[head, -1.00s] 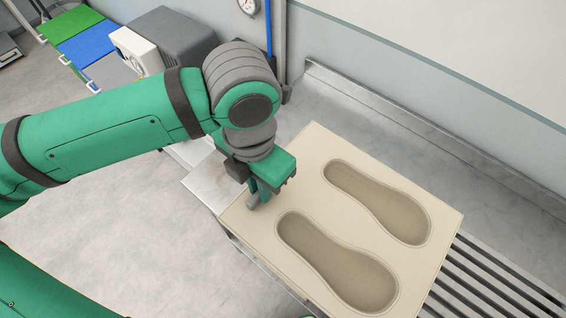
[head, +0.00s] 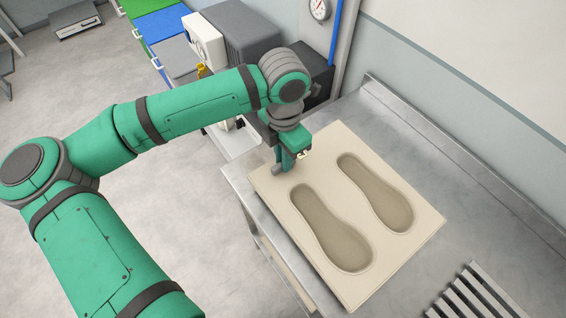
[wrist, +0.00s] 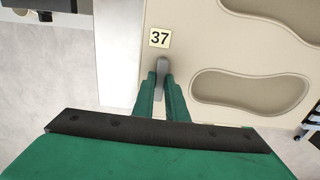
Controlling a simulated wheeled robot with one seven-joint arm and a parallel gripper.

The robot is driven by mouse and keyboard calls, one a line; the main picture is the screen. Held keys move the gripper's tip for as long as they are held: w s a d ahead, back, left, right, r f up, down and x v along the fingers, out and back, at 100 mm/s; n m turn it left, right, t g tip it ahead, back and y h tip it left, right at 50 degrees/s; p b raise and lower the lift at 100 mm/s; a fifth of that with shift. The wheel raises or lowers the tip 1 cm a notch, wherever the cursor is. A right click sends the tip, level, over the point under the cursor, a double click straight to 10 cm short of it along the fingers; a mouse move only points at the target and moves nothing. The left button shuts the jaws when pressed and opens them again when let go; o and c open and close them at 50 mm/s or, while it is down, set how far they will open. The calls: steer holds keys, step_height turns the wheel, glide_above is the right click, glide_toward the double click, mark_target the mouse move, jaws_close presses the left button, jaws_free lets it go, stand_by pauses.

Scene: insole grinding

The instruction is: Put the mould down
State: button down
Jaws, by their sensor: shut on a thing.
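The mould (head: 310,180) is a beige slab with two foot-shaped hollows, over the grey metal table in the head view. In the wrist view the mould (wrist: 185,20) carries a label (wrist: 159,37) reading 37. In the wrist view both fingers of my gripper (wrist: 162,95) close on this handle from either side. The mould looks level. I cannot tell whether its underside touches the table.
The metal table (head: 400,130) has free room behind the mould and a raised back edge at the wall. A slatted rack (head: 475,298) lies at the front right. Grey and white machines (head: 250,40) and a gauge (head: 319,9) stand at the back.

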steer(key=shift+w+f, duration=0.35)
steer(key=shift+f, duration=0.1)
steer(key=shift+w+a+f, duration=0.1)
steer(key=shift+f, duration=1.6)
steer(key=c, duration=1.8)
jaws_free()
steer(key=shift+o, duration=0.2)
step_height(320, 180, up, 12)
